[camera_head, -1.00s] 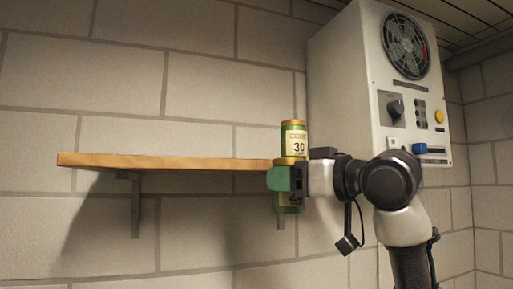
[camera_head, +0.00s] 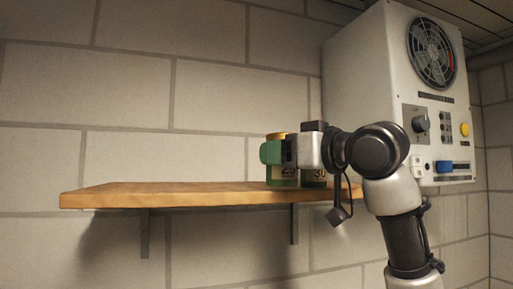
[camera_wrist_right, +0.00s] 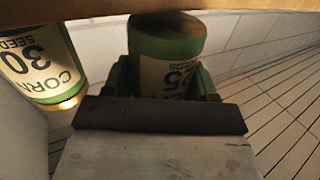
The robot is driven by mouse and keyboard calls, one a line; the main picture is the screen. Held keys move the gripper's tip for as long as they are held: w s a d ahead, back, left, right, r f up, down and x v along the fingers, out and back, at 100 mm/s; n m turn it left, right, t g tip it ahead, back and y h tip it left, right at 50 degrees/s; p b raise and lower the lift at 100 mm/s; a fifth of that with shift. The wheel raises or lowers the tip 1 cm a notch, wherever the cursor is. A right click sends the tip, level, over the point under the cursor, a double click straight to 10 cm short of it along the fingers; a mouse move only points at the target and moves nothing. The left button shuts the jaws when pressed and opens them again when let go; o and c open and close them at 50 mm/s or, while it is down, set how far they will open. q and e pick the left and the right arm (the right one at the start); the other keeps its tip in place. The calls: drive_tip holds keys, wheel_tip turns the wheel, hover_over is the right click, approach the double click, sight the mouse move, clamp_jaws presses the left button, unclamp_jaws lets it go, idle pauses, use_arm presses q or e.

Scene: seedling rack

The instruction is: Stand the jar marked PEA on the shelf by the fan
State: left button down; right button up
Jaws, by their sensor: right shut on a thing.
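A green jar with a yellow lid (camera_head: 282,180) is held upright in my right gripper (camera_head: 280,152). Its label shows 25, and in the wrist view the held jar (camera_wrist_right: 168,75) reads 25 SEEDS; the name is covered by the gripper. In the head view it is at the wooden shelf's (camera_head: 170,195) top, towards the right end. I cannot tell whether its base touches the board. The fan (camera_head: 431,52) is in the white box to the right. My left gripper is out of view.
A similar jar marked CORN 30 (camera_wrist_right: 40,60) stands close beside the held one; the head view shows part of this corn jar (camera_head: 319,174) behind my gripper. The shelf's left and middle are bare. The white fan box (camera_head: 365,85) stands near the right end.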

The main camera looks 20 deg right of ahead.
drive_tip(key=shift+w+a+r+p, duration=0.25)
drive_tip(key=shift+w+p, duration=0.15)
drive_tip(key=shift+w, duration=0.1)
drive_tip(key=p+x, duration=0.2)
drive_tip(key=x, duration=0.2)
drive_tip(key=shift+w+a+p, duration=0.15)
drive_tip(key=shift+w+p, duration=0.15)
drive_tip(key=shift+p, duration=0.05)
drive_tip(key=shift+w+a+f+p, duration=0.15)
drive_tip(key=shift+w+f+p, duration=0.1)
drive_tip(key=shift+p, duration=0.1)
drive_tip(key=shift+a+f, duration=0.1)
drive_tip(key=shift+f, duration=0.1)
drive_tip(key=shift+s+d, duration=0.25)
drive_tip(key=shift+d, duration=0.05)
drive_tip(key=shift+f, duration=0.15)
drive_tip(key=o, duration=1)
drive_tip(key=shift+w+a+f, duration=0.1)
drive_tip(key=shift+w+a, duration=0.05)
drive_tip(key=shift+a, duration=0.05)
drive_tip(key=shift+d, duration=0.1)
